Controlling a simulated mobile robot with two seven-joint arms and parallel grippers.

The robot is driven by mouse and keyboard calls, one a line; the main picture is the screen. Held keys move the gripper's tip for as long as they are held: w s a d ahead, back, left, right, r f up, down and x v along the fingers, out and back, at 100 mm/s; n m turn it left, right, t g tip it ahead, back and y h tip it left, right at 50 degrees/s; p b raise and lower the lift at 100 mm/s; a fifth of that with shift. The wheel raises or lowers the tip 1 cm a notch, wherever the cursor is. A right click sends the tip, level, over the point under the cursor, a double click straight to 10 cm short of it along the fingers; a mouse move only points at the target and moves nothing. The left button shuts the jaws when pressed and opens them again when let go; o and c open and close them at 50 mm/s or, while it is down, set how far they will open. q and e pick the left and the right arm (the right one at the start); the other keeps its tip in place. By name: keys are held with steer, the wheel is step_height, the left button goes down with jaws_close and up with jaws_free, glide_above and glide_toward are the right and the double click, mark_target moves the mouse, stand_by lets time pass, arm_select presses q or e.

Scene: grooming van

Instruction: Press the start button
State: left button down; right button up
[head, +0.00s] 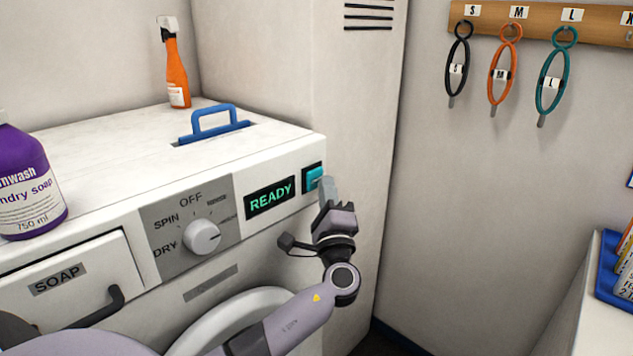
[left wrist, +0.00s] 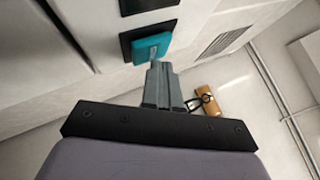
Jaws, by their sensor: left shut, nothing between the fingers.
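The start button (head: 314,176) is a teal square in a black surround at the right end of the washing machine's (head: 120,185) front panel. It also shows in the left wrist view (left wrist: 147,47). My left gripper (head: 325,183) is shut and empty, its fingertips right at the button's right side in the head view. In the left wrist view the tips (left wrist: 155,66) overlap the button's lower edge; I cannot tell whether they touch it. The display (head: 270,198) beside the button reads READY. My right gripper is not in view.
A dial (head: 201,236) and a soap drawer (head: 70,287) are on the machine's front. A purple laundry soap bottle (head: 28,185), an orange spray bottle (head: 177,70) and a blue handle (head: 213,122) are on top. Loops hang from a wooden rail (head: 545,20) on the right wall.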

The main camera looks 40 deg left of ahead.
arm_select(q)
steer(key=shift+a, duration=0.55)
stand_by(0.9)
steer(key=shift+d, duration=0.1)
steer(key=shift+d+b, duration=0.4)
steer(key=shift+d, duration=0.45)
steer(key=shift+s+d+b, duration=0.15)
steer(key=shift+d+b, duration=0.15)
steer(key=shift+d, duration=0.95)
steer(key=shift+s+d+b, duration=0.1)
steer(key=shift+d+b, duration=0.15)
steer(key=shift+d, duration=1)
